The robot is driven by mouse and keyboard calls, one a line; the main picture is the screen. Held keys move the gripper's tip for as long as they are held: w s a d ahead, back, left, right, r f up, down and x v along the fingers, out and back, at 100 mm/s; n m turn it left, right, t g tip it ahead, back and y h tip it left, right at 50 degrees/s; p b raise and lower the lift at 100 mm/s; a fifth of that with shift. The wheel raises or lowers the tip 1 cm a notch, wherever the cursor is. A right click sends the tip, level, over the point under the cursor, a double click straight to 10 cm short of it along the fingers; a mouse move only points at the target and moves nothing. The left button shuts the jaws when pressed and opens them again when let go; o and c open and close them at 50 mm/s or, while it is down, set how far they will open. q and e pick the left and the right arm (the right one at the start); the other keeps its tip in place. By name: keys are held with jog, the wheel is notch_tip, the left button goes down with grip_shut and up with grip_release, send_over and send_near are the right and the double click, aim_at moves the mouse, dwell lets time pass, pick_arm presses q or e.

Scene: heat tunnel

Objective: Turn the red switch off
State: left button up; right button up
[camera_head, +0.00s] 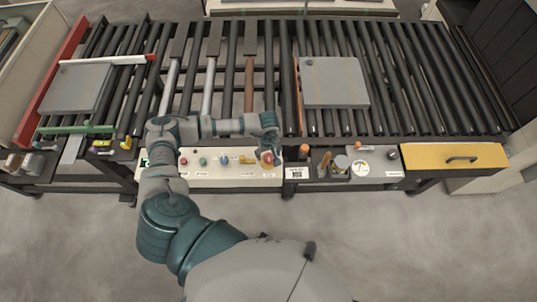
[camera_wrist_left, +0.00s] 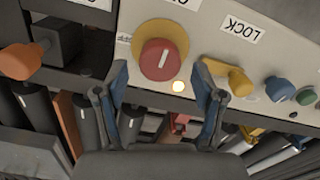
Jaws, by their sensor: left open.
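The red switch (camera_wrist_left: 160,59) is a round red knob with a white line on a yellow disc, mounted on a light control panel (camera_wrist_left: 210,25). In the wrist view it sits ahead of my left gripper (camera_wrist_left: 162,95), roughly centred between the two fingers. The fingers are open with a gap between them, and I cannot tell whether they touch the knob. A small light glows just below the knob. In the head view the red switch (camera_head: 267,158) shows at the right end of the panel, beside my left gripper (camera_head: 270,145). My right gripper is not in view.
An orange knob (camera_wrist_left: 20,61) is left of the switch; a yellow lever (camera_wrist_left: 228,76) under a LOCK label and a blue knob (camera_wrist_left: 279,89) are right. Conveyor rollers (camera_head: 410,80) lie behind the panel, with a grey plate (camera_head: 333,82). A yellow drawer (camera_head: 454,157) is at right.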

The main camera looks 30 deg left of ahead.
pick_arm(q)
jog(key=shift+f, duration=0.75)
jog(key=c, duration=1.1)
jog(key=shift+c, duration=0.2)
